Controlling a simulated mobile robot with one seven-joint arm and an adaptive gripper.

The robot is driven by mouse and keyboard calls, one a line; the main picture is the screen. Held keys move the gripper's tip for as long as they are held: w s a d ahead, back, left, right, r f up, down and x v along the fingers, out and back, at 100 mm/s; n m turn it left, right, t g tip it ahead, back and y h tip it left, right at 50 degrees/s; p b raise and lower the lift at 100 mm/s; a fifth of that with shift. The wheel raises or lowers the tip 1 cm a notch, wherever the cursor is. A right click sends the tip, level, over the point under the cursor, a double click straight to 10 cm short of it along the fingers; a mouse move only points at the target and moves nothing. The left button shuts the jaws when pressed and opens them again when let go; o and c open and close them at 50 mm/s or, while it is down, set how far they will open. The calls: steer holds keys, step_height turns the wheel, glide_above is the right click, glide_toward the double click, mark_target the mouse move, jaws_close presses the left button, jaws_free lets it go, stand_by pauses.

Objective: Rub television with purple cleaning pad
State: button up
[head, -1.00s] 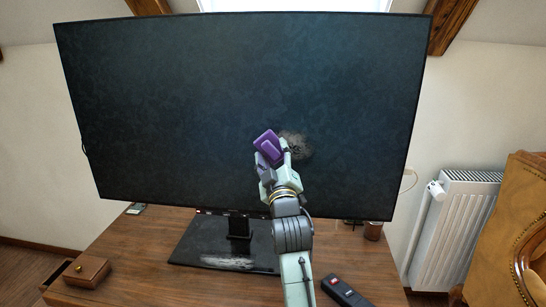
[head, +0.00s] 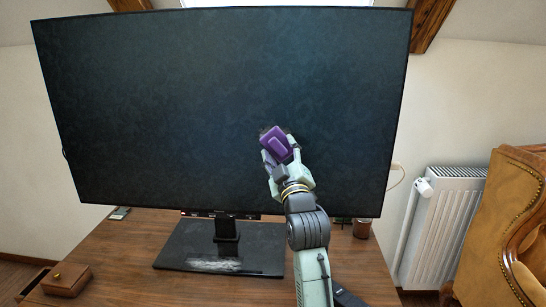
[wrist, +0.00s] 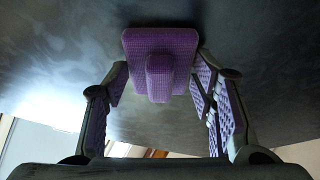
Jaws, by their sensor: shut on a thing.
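The television (head: 160,110) is a large dark flat screen with a faint mottled film, standing on the wooden desk. The purple cleaning pad (head: 276,140) is at the lower right part of the screen; in the wrist view it (wrist: 160,45) lies close against the dark surface, and I cannot tell if it touches. My gripper (head: 279,154) is shut on the pad, its purple-lined fingers on either side of the pad's raised grip in the wrist view. The screen directly behind the pad is hidden.
The television's black base (head: 180,250) has a pale dusty patch. A small wooden box (head: 66,279) sits at the desk's left front. A dark remote (head: 346,298) is partly hidden by my arm. A white radiator (head: 447,225) and brown armchair (head: 490,235) stand at right.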

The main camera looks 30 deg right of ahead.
mark_target(299, 143)
steer(key=shift+s+d+f+b, duration=0.1)
steer(key=shift+s+d+b, duration=0.45)
steer(key=shift+d, duration=0.25)
steer(key=shift+s+d+r+b, duration=0.1)
steer(key=shift+s+d+b, duration=0.4)
steer(key=shift+d, duration=0.25)
steer(key=shift+s+d+f+b, duration=0.1)
steer(key=shift+s+d+b, duration=0.4)
steer(key=shift+d, duration=0.3)
steer(key=shift+a, duration=0.1)
